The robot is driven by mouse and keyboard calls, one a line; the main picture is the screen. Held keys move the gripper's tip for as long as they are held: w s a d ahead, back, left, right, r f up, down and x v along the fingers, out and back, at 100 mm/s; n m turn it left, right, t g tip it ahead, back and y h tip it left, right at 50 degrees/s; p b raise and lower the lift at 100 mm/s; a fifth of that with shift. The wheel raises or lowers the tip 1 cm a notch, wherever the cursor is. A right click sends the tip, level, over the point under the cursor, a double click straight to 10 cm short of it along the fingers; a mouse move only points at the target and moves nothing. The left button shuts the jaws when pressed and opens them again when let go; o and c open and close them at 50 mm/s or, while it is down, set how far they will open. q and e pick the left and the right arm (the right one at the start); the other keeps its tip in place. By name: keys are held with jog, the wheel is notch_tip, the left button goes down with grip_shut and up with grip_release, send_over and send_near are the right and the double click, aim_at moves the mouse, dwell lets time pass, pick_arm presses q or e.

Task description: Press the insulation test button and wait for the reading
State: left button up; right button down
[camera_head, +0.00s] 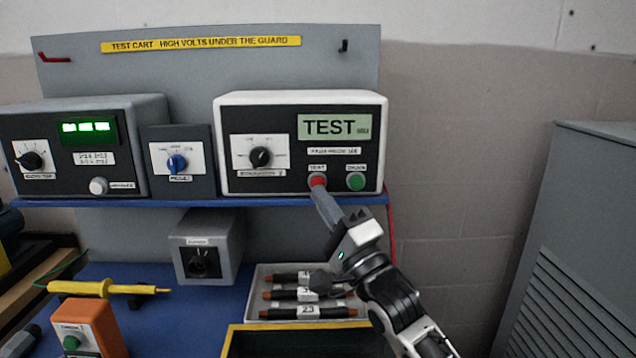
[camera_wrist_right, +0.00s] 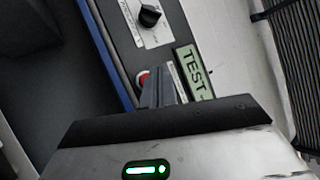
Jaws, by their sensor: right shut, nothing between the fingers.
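The white-cased insulation tester (camera_head: 228,180) stands on the blue shelf at the middle. Its display (camera_head: 333,127) reads "TEST"; the display also shows in the right wrist view (camera_wrist_right: 193,72). The red test button (camera_head: 318,180) is low on its front panel, left of a green button (camera_head: 356,181). My right gripper (camera_head: 321,192) is shut and empty, with its fingertips at the red button; they appear to touch it. In the right wrist view the red button (camera_wrist_right: 143,77) is partly hidden behind the fingers. My left gripper is not in view.
A meter with a green display (camera_head: 88,127) and a blue-knob selector box (camera_head: 178,164) stand left on the blue shelf (camera_head: 200,201). Below are a tray of fuses (camera_head: 259,273), a yellow probe (camera_head: 90,287) and an orange box (camera_head: 92,322). A grey cabinet (camera_head: 590,200) stands right.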

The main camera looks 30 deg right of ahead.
jog(key=s+a, duration=0.1)
jog(key=s, duration=0.1)
jog(key=s+a+p, duration=0.1)
jog(key=s, duration=0.1)
jog(key=shift+a, duration=0.2)
dwell(0.7)
jog(key=shift+s, duration=0.1)
